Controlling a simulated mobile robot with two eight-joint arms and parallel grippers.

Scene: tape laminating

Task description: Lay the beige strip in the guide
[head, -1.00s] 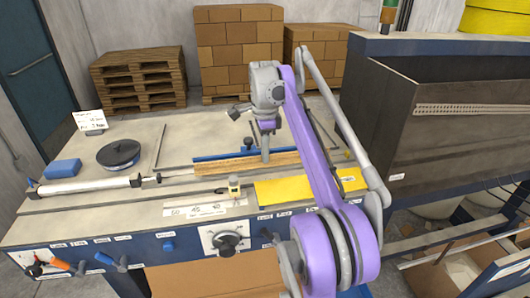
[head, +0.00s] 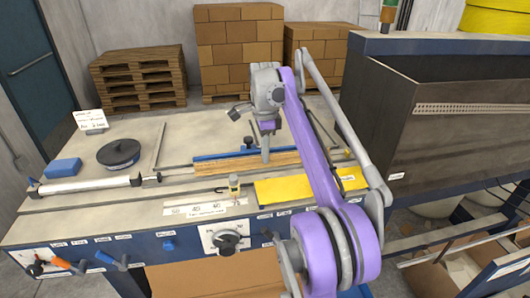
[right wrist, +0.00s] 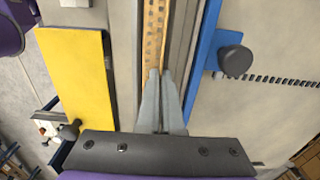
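The beige strip (head: 232,167) runs lengthwise along the bench beside the blue guide bar (head: 222,154). In the right wrist view the strip (right wrist: 152,35) lies lengthwise in the channel, left of the blue bar (right wrist: 207,50). My right gripper (head: 265,158) points down at the strip. In the right wrist view its fingertips (right wrist: 160,73) are nearly together, with the strip's edge running in between them; the strip's part beneath the fingers is hidden. Whether the strip rests fully on the guide floor cannot be told. My left gripper is not in view.
A yellow plate (head: 280,190) lies in front of the strip. A white cylinder (head: 85,187) with a rod lies to the left. A black disc (head: 118,153) and a blue block (head: 63,168) sit on the bench. A dark machine housing (head: 450,120) stands to the right.

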